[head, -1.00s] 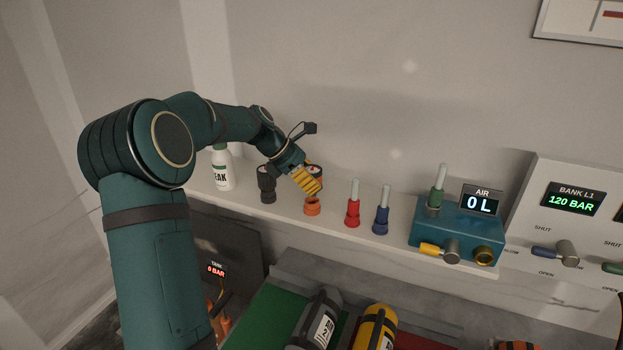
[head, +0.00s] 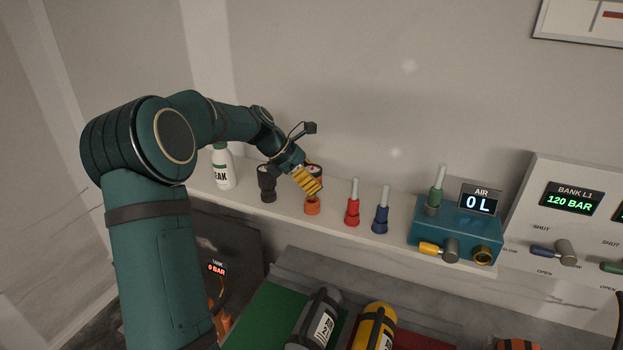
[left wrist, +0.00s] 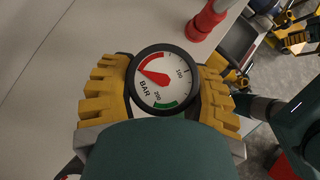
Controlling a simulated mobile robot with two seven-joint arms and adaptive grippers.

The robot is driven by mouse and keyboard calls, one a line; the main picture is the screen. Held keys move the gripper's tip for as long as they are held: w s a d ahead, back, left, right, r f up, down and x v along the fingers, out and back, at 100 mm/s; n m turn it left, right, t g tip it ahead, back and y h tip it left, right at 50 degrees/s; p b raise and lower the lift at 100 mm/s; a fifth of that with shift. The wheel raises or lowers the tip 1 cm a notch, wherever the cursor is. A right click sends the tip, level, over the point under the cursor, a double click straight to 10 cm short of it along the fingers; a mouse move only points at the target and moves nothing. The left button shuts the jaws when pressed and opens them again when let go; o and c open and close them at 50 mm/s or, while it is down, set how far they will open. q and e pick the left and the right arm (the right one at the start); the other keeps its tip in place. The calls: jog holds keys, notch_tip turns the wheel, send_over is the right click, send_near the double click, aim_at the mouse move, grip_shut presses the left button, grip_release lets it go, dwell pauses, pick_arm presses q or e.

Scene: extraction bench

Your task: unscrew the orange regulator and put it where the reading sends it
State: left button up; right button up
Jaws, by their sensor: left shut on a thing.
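The orange regulator (head: 312,206) stands on the pale shelf, its orange foot showing below my fingers. My left gripper (head: 307,181) comes down at a slant from the upper left and is shut on the regulator's upper part. In the left wrist view its round gauge (left wrist: 163,81) sits between the yellow fingers. The dial has a red band, a green band and BAR lettering. Its red needle points into the red band, toward the band's left end. The fingers hide the regulator's middle in the head view. My right gripper is not in view.
A black fitting (head: 267,184) and a white bottle (head: 222,168) stand left; red (head: 353,212) and blue (head: 380,220) fittings stand right. The blue box (head: 455,232) reads AIR 0 L, the bank panel (head: 571,200) 120 BAR, the tank display (head: 216,269) 0 BAR. Grey (head: 316,322) and yellow (head: 377,326) cylinders lie below.

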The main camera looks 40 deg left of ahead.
pick_arm(q)
jog(key=shift+f+b, duration=0.65)
jog(key=shift+f, duration=0.7)
jog(key=o, duration=1.4)
jog(key=v, duration=1.2)
